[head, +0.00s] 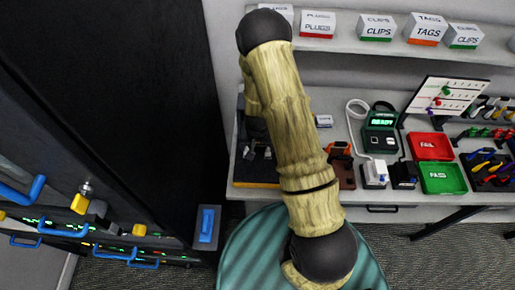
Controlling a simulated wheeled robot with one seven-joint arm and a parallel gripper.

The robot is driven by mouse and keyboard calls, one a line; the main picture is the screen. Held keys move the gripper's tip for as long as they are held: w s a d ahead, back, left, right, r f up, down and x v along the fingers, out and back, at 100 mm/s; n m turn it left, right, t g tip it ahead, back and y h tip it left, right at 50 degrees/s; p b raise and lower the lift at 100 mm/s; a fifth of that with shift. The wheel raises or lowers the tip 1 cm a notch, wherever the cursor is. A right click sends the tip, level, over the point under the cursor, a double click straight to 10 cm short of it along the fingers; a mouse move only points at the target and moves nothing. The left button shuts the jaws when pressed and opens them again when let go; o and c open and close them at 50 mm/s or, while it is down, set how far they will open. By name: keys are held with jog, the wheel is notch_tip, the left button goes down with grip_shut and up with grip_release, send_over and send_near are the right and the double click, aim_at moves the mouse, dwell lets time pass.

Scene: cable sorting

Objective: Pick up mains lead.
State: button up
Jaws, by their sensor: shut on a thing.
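My arm (295,130) crosses the middle of the head view, in pale bamboo-like links with dark round joints. It hides part of the bench. My gripper cannot be made out; the arm covers the place where it may be. I cannot tell for sure which thing is the mains lead. A white cable (349,112) loops on the bench and runs down towards a white plug-like block (375,174). A black block (404,175) stands just right of it.
A green-screened tester (381,132) reads READY. A red FAIL tray (431,146) and a green PASS tray (443,178) lie to its right. A dark tray (255,176) lies left of my arm. Labelled boxes (376,27) line the shelf. A tall dark cabinet (110,80) stands left.

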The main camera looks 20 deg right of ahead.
jog(key=shift+r, duration=0.15)
notch_tip(320, 180, up, 10)
jog(key=b, duration=0.2)
jog(key=shift+b, duration=0.3)
dwell(0.5)
notch_tip(320, 180, up, 3)
jog(key=p, duration=0.2)
jog(key=shift+p, duration=0.3)
jog(key=shift+f, duration=0.2)
